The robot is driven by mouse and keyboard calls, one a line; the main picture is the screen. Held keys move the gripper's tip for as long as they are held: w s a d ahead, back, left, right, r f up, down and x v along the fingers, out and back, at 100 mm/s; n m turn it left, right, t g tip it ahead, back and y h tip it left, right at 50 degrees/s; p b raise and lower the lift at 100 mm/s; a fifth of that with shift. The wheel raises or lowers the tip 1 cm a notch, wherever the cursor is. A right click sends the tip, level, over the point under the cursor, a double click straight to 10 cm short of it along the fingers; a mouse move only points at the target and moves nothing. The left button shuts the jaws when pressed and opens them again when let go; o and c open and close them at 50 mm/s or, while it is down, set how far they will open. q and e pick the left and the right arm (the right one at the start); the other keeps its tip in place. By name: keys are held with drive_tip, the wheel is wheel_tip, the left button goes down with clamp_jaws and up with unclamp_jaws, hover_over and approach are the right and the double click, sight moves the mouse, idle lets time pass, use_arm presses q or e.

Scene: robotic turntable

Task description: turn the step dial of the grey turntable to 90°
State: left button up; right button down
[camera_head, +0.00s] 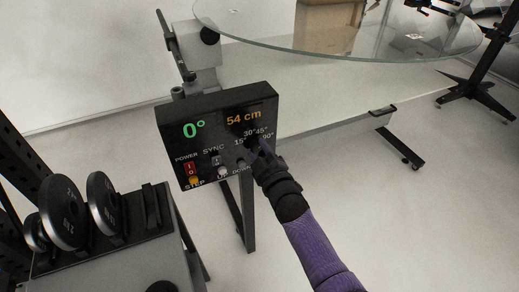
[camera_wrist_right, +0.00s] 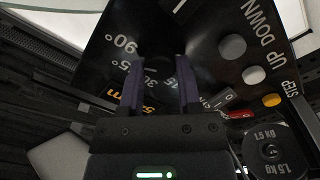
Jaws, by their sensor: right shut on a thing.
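The grey turntable's black control panel (camera_head: 217,137) reads 0° in green and 54 cm in orange. The step dial (camera_wrist_right: 163,38) is a black knob beside the 15°, 30°, 45° and 90° marks. My right gripper (camera_head: 258,147) is at the dial and covers most of it in the head view. In the right wrist view its two purple fingers (camera_wrist_right: 158,68) stand on either side of the dial, shut on it. The dial's setting cannot be read with certainty. My left gripper is not in view.
A power switch (camera_head: 190,168), a yellow STEP button (camera_head: 194,181) and grey UP and DOWN buttons sit low on the panel. A round glass top (camera_head: 390,55) bears a cardboard box (camera_head: 325,30). Weight plates (camera_head: 62,212) on a rack stand at the lower left.

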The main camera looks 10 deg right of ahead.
drive_tip(key=shift+m, duration=1.1)
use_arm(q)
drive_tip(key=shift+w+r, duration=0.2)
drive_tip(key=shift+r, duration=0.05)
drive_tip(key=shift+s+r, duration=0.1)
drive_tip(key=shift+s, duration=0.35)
use_arm(e)
drive_tip(key=shift+f+m, duration=0.1)
drive_tip(key=shift+m, duration=0.2)
drive_tip(key=shift+c, duration=1.9)
unclamp_jaws()
drive_tip(key=shift+o, duration=0.4)
use_arm(q)
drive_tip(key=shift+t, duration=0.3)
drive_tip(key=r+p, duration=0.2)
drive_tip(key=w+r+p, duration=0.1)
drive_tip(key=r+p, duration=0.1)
drive_tip(key=p, duration=0.1)
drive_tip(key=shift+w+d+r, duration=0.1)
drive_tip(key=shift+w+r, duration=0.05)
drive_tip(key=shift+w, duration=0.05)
use_arm(e)
drive_tip(key=s+d, duration=0.1)
drive_tip(key=s, duration=0.8)
drive_tip(key=shift+s+d, duration=0.35)
drive_tip(key=shift+s, duration=0.05)
